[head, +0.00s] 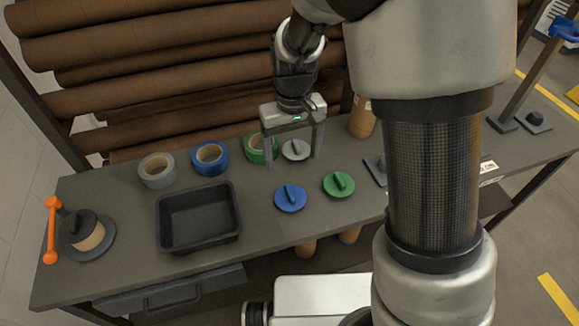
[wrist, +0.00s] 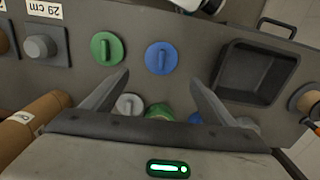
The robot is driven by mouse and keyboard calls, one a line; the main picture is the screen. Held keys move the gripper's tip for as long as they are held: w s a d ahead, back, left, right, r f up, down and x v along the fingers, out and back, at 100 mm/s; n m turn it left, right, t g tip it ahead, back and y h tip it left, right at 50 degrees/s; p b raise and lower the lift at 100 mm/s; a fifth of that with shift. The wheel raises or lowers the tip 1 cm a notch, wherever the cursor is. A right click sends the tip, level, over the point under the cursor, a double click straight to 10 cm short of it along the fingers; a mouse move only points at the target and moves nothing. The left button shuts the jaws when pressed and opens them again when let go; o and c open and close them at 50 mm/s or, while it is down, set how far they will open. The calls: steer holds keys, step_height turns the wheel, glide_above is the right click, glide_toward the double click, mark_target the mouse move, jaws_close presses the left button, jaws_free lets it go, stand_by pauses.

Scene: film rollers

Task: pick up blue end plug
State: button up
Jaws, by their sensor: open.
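The blue end plug (head: 290,197) is a round disc with a raised grip bar, lying flat on the grey workbench right of the black tray. It also shows in the wrist view (wrist: 161,58), beyond my fingertips and roughly centred between them. My gripper (head: 294,163) is open and empty, pointing down above the bench, behind the blue plug in the head view. Its two fingers (wrist: 160,82) show spread apart in the wrist view. A green end plug (head: 338,185) lies right of the blue one. A grey end plug (head: 296,150) lies behind, seen between my fingers.
The black tray (head: 162,231) stands left of the blue plug. Grey tape (head: 157,170), blue tape (head: 210,159) and green tape (head: 256,150) line the back. A dispenser with an orange handle (head: 51,232) is far left. Brown rolls (head: 150,75) are racked behind. Bench around the blue plug is clear.

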glide_above(291, 192)
steer(key=f, duration=0.5)
steer(key=f+b, duration=0.1)
steer(key=f, duration=0.4)
steer(key=shift+s+d+f, duration=0.15)
steer(key=shift+s+d, duration=0.05)
steer(key=shift+w+a+f, duration=0.1)
steer(key=shift+a+f, duration=0.05)
steer(key=shift+f, duration=1.4)
steer(key=shift+w+a+f, duration=0.1)
steer(key=shift+a+f, duration=0.05)
steer(key=shift+f, duration=1.4)
steer(key=c, duration=0.8)
steer(key=shift+o, duration=0.2)
